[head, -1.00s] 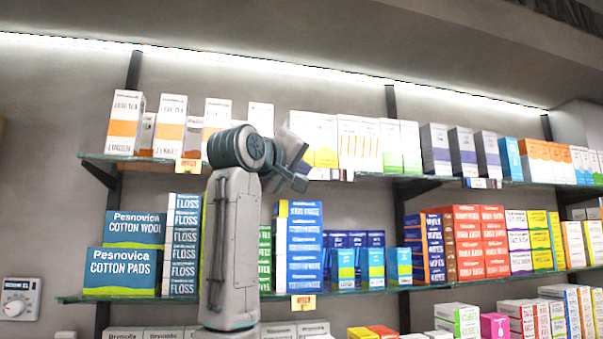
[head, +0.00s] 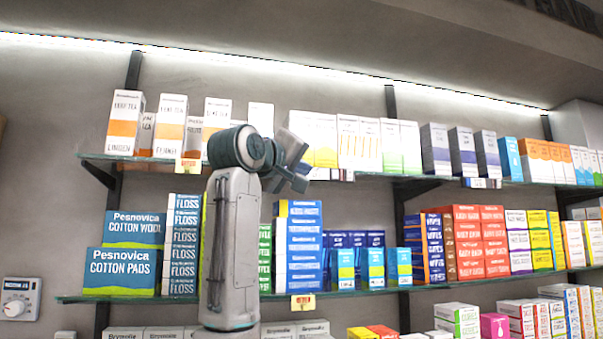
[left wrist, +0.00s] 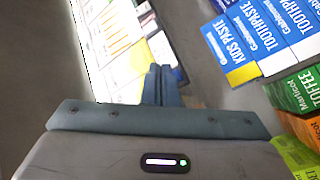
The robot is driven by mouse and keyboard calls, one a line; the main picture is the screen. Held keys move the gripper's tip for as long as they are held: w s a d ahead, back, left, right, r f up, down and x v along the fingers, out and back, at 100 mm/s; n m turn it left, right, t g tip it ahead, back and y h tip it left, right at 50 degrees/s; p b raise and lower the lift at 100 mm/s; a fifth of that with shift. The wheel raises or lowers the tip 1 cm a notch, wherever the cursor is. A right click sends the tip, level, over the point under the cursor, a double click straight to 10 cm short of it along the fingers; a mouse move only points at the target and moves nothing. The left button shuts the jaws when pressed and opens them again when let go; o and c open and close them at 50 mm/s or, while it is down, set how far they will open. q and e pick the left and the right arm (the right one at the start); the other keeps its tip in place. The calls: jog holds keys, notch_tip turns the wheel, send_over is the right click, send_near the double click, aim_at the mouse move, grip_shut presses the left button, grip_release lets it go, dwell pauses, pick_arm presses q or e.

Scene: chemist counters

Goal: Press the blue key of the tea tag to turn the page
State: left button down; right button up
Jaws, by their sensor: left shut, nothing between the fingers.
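Tea boxes (head: 125,122) with white and orange faces stand at the left of the top shelf. A small yellowish tag (head: 188,165) hangs on the shelf edge below them. Its print and any blue key are too small to make out. My left gripper (head: 299,181) is in front of the top shelf, right of this tag in the picture and apart from it. Its fingers are shut with nothing between them, and they also show in the left wrist view (left wrist: 161,84). My right gripper is not in view.
Another tag (head: 346,175) is on the top shelf edge just right of my gripper, and one (head: 303,302) is on the lower shelf edge. Blue toothpaste boxes (head: 304,245) stand below my gripper. A white dial box (head: 20,298) is on the wall at left.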

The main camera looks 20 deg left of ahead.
pick_arm(q)
jog(key=shift+w+a, duration=0.1)
jog(key=shift+w, duration=0.05)
jog(key=shift+w+a, duration=0.15)
jog(key=shift+w+a, duration=0.25)
jog(key=shift+w, duration=0.15)
dwell(0.8)
jog(key=shift+s+d, duration=0.15)
jog(key=shift+s+d+b, duration=0.35)
jog(key=shift+s+b, duration=0.2)
jog(key=shift+s, duration=0.1)
